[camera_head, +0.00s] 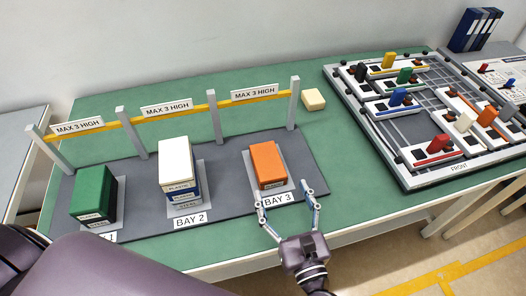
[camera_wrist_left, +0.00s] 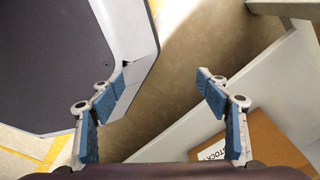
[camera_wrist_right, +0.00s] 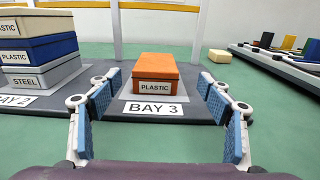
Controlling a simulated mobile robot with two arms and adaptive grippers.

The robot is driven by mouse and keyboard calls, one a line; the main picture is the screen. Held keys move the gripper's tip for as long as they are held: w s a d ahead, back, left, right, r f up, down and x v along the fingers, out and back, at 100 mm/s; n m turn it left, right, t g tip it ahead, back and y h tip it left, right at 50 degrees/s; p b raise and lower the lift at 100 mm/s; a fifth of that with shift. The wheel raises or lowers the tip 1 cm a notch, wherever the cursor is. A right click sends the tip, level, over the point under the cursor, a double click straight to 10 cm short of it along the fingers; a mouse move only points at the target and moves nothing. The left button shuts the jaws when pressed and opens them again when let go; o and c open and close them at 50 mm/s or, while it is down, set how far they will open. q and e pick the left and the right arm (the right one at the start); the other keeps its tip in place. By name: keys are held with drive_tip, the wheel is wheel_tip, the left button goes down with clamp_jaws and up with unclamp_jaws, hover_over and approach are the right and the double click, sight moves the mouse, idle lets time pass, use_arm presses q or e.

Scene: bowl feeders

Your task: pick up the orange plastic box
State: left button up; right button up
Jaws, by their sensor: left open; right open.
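The orange plastic box (camera_head: 268,164) sits on the white pad of BAY 3 on the grey bay board. In the right wrist view the orange box (camera_wrist_right: 155,78) shows a PLASTIC label on its front, above the BAY 3 sign. My right gripper (camera_head: 285,200) is open and empty in front of the box, its fingers apart on either side of the sign. The right wrist view shows its blue-padded fingers (camera_wrist_right: 160,95) framing the box, not touching it. My left gripper (camera_wrist_left: 162,85) is open and empty, away from the bays, above the floor and a brown STOCK box.
BAY 2 holds a stack (camera_head: 176,170) with a cream box on top. A green box (camera_head: 93,194) stands in the left bay. Posts carry yellow MAX 3 HIGH bars (camera_head: 167,112). A small cream block (camera_head: 313,99) lies behind; a slotted board (camera_head: 420,175) is at right.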

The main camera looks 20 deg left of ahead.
sight(267, 160)
drive_tip(key=p+x, duration=0.1)
drive_tip(key=x, duration=0.4)
drive_tip(key=shift+w+a+r, duration=0.15)
drive_tip(key=shift+w+a, duration=0.4)
drive_tip(key=shift+w, duration=0.05)
drive_tip(key=x, duration=0.3)
drive_tip(key=shift+a+p, duration=0.3)
drive_tip(key=shift+p, duration=0.05)
drive_tip(key=shift+w+a+f, duration=0.2)
drive_tip(key=shift+w+a, duration=0.1)
drive_tip(key=shift+w, duration=0.15)
use_arm(q)
drive_tip(key=shift+s+d+r, duration=0.15)
drive_tip(key=shift+s+r, duration=0.05)
drive_tip(key=shift+r, duration=0.3)
drive_tip(key=shift+s+d+r, duration=0.15)
drive_tip(key=shift+s+r, duration=0.05)
drive_tip(key=shift+r, duration=0.3)
use_arm(e)
drive_tip(key=shift+c, duration=0.5)
drive_tip(key=c, duration=1.3)
use_arm(q)
drive_tip(key=shift+s+r, duration=0.1)
use_arm(e)
drive_tip(key=shift+r, duration=0.15)
